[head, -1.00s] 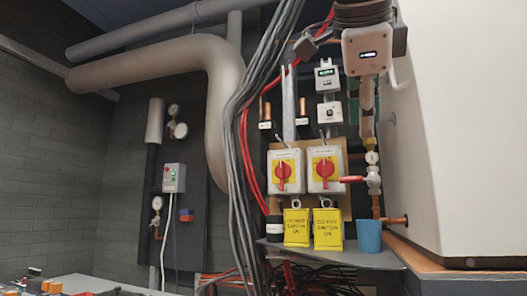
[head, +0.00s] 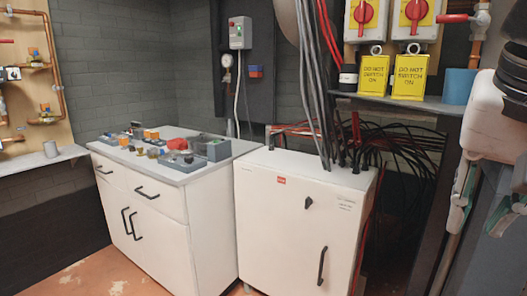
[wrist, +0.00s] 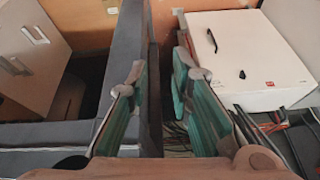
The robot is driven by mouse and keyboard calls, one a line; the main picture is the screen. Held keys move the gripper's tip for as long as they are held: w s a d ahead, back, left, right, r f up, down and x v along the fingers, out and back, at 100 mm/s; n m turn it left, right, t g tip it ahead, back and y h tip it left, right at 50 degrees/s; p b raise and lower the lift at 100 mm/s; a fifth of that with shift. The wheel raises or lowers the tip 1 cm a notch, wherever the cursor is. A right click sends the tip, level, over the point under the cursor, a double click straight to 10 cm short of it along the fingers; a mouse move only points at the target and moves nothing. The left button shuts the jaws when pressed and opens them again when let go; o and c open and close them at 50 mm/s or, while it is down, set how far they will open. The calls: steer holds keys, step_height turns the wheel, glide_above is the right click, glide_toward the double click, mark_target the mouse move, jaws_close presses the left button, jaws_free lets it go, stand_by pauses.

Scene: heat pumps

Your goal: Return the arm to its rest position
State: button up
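My gripper (wrist: 160,68) shows in the wrist view with two teal-padded fingers apart and nothing between them. In the head view my arm hangs at the right edge, folded close to the camera, with part of the gripper (head: 480,205) pointing down and cut off by the frame. It is in front of and to the right of the white electrical cabinet (head: 300,215), apart from it. In the wrist view the white cabinet (wrist: 255,50) lies at the upper right, beyond the fingers.
A white drawer unit (head: 165,215) with trays of parts (head: 210,148) stands left of the cabinet. Two yellow tags (head: 410,78) and a blue cup (head: 459,91) are on the shelf (head: 400,103). Black cables hang below. Open floor (head: 85,275) shows at lower left.

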steer(key=s+a+f+n+g+y, duration=0.15)
steer(key=s+f+n, duration=0.3)
steer(key=f, duration=0.45)
steer(key=s+a+f+n+g+y, duration=0.1)
steer(key=s+a+f+n+g, duration=0.15)
steer(key=s+f, duration=0.45)
step_height(320, 180, up, 18)
steer(key=w+n+t+p, duration=0.1)
steer(key=t+p, duration=0.3)
steer(key=p, duration=1.3)
steer(key=shift+w+d, duration=0.25)
steer(key=shift+d, duration=0.1)
